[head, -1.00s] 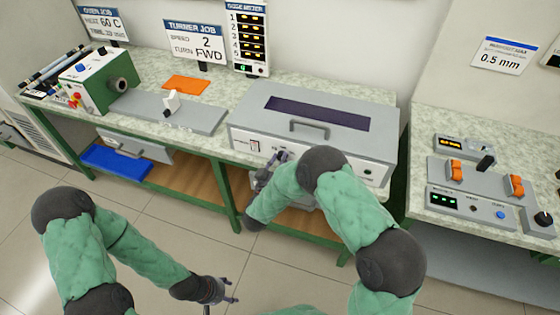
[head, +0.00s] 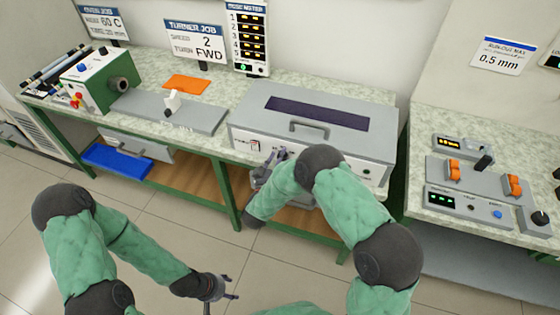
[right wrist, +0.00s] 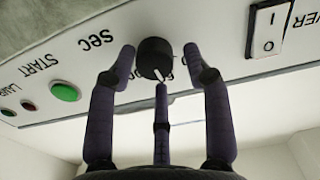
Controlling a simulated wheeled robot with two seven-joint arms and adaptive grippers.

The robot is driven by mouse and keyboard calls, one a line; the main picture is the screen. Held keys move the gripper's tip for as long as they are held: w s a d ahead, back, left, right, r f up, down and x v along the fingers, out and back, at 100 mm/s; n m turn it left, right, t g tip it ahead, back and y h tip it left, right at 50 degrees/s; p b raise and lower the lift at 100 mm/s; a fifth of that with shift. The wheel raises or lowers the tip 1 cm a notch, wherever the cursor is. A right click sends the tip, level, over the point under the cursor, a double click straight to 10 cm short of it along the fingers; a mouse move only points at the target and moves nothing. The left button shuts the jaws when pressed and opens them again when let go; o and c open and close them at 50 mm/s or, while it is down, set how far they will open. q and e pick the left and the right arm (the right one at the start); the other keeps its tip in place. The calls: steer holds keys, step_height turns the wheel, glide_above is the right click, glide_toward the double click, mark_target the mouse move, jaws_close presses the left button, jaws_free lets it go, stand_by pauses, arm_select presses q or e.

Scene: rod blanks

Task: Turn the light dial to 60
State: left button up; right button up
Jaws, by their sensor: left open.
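The dial is a small round black knob (right wrist: 154,58) with a white pointer mark, on the white front panel of a grey box (head: 270,100). The right wrist view shows it upside down, with "sec" and a partly hidden "60" printed around it. My right gripper (right wrist: 160,54) is open, its fingers on either side of the dial with small gaps and a third finger below it in the picture. In the head view the dial is hidden behind my right gripper (head: 272,164). My left gripper (head: 232,287) is open and empty, low over the floor.
On the same panel are a power rocker switch (right wrist: 268,30) and a green start button (right wrist: 65,92). The box has a lid handle (head: 309,127). A grey plate with a white block (head: 173,103) lies left of it. Floor in front is clear.

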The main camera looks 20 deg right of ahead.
steer(key=shift+s+f, duration=0.15)
steer(key=shift+f, duration=0.05)
steer(key=v, duration=1.2)
steer(key=w+d+m, duration=0.1)
steer(key=w+d, duration=0.1)
steer(key=w, duration=0.1)
steer(key=w+d+m+b, duration=0.1)
steer(key=w+d+m, duration=0.1)
steer(key=w, duration=0.1)
steer(key=w+d+m+b, duration=0.1)
steer(key=w+d+m, duration=0.1)
steer(key=w, duration=0.1)
steer(key=shift+w+d+f+g+h, duration=0.2)
steer(key=shift+w+g+h, duration=0.1)
stand_by(0.3)
jaws_close()
steer(key=shift+m, duration=0.3)
